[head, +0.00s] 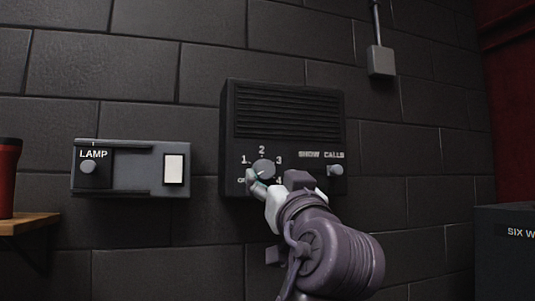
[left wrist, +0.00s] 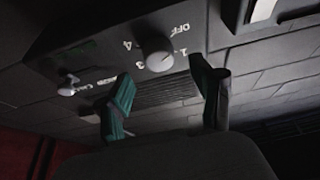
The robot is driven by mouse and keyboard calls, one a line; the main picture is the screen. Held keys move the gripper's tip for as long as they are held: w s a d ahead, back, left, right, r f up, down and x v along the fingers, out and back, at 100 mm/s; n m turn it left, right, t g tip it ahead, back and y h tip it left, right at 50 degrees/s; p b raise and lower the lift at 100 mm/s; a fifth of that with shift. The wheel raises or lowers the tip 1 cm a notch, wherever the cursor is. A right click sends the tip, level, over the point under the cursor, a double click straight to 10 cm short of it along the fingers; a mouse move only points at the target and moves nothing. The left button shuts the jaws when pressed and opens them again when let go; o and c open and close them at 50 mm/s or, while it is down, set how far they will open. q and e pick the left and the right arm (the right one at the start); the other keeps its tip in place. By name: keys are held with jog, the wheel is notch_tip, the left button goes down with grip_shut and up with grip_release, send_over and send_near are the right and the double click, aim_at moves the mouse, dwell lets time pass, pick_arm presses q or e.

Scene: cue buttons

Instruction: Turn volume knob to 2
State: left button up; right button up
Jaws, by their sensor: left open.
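The round grey volume knob (head: 263,168) is on the front of a black speaker box (head: 285,92) on the wall. Marks 1, 2, 3, 4 and OFF, partly covered, ring it; I cannot tell for sure which mark it points at. My left gripper (head: 274,186) is just in front of the knob, at its lower right in the head view. In the left wrist view the knob (left wrist: 157,54) shows beyond the spread, empty fingers (left wrist: 165,85), near the gap between them. Contact cannot be made out. My right gripper is not in view.
A small SHOW CALLS knob (head: 336,170) sits right of the volume knob, close to my gripper. A grey LAMP box (head: 130,168) with its own knob is on the wall to the left. A wooden shelf (head: 25,223) holds a red cup (head: 8,180).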

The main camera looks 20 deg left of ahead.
aim_at(266, 170)
pick_arm(q)
jog(key=p+x, duration=0.2)
jog(key=x, duration=0.2)
jog(key=shift+w+a, duration=0.1)
jog(key=shift+a, duration=0.05)
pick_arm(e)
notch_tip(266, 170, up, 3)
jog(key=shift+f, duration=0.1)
pick_arm(q)
jog(key=shift+c, duration=0.3)
jog(key=c, duration=1.1)
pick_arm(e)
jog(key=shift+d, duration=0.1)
